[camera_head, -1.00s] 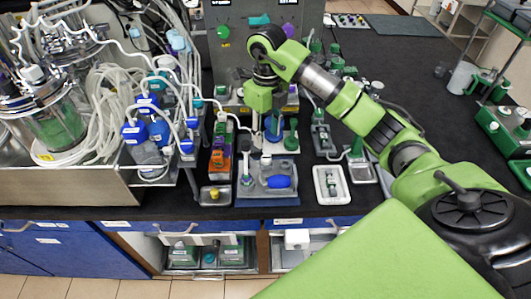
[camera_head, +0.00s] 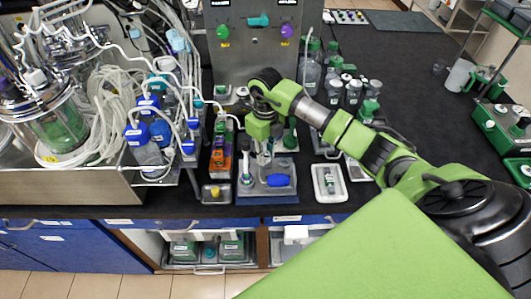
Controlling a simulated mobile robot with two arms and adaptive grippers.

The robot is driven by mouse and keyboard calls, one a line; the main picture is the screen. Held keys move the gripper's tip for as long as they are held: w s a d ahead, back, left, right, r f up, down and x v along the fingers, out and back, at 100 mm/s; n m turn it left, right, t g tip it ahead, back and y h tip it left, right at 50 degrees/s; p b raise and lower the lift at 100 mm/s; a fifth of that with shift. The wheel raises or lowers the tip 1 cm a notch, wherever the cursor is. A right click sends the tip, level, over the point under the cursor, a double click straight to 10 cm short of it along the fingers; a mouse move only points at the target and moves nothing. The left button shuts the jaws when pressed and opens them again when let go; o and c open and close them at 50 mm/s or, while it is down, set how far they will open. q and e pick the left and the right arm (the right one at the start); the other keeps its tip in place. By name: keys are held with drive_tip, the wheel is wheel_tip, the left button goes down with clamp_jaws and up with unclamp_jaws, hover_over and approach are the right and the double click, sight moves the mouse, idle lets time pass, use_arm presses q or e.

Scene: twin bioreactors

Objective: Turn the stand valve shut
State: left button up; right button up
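A grey stand on a blue base (camera_head: 267,199) sits near the bench's front edge. A bright blue oval handle (camera_head: 278,181) lies sideways on it, and a pale upright piece (camera_head: 246,170) stands at its left. I cannot tell for sure which part is the valve. My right gripper (camera_head: 264,158) points down over the back of this stand, just behind and left of the blue handle, apparently not on it. Its fingers are small and partly lost against the stand, so their opening is unclear. My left gripper is out of view.
A white tray (camera_head: 329,196) with a small vial is right of the stand. A rack of orange and green items (camera_head: 220,157) and a box with a yellow knob (camera_head: 214,194) are left. Blue-capped bottles (camera_head: 146,150) and tubing crowd farther left. A grey panel (camera_head: 257,62) stands behind.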

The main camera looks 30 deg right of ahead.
clamp_jaws()
drive_tip(key=m+b, duration=0.1)
drive_tip(key=m, duration=0.3)
drive_tip(key=shift+m, duration=0.3)
drive_tip(key=m, duration=0.6)
drive_tip(key=shift+b, duration=0.3)
drive_tip(key=m, duration=0.3)
drive_tip(key=shift+m, duration=0.4)
drive_tip(key=shift+w+d+r+m, duration=0.1)
drive_tip(key=shift+m, duration=1.6)
